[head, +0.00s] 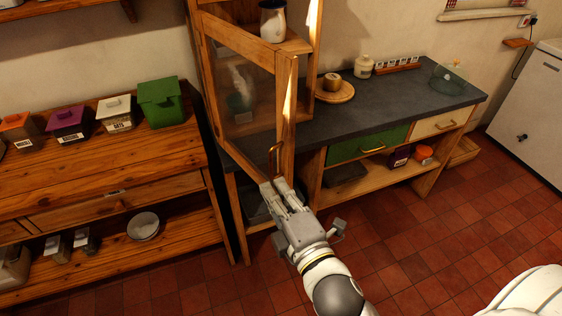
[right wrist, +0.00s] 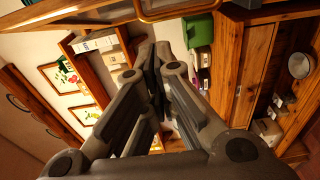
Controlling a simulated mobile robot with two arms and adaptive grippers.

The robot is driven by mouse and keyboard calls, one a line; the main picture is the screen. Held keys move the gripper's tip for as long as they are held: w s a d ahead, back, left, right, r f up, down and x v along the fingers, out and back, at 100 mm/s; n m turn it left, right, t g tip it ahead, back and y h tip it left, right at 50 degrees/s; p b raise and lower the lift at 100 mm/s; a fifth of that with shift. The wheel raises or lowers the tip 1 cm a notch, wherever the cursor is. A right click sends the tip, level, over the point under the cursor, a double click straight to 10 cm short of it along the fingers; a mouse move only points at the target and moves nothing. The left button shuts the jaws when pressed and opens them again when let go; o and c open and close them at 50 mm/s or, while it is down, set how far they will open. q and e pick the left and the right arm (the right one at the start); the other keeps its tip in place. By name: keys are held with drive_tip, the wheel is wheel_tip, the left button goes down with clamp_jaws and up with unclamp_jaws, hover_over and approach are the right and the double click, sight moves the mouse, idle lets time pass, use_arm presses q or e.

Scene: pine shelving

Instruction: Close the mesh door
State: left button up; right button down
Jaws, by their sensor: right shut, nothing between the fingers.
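The mesh door (head: 245,40) is a wooden frame around a see-through panel, on the tall pine cabinet in the head view. It stands open, swung out from the cabinet towards me. Its brass handle (head: 273,158) is on the lower part of its free-edge stile. My right gripper (head: 272,188) is just below the handle, by the door's lower corner. Its fingers are shut and empty; they also show together in the right wrist view (right wrist: 152,55). Whether they touch the door is unclear. My left gripper is out of view.
A dark countertop (head: 400,100) with a wooden board, jars and a glass bowl runs right of the cabinet. A jug (head: 272,20) stands on the cabinet's shelf. A pine bench (head: 100,185) with lidded boxes is at left. The tiled floor (head: 430,240) is clear.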

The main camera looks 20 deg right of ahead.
sight(282, 165)
drive_tip(key=w+d+p, duration=0.3)
drive_tip(key=w, duration=0.3)
drive_tip(key=shift+w+d, duration=0.2)
drive_tip(key=shift+w, duration=0.05)
drive_tip(key=shift+d, duration=0.1)
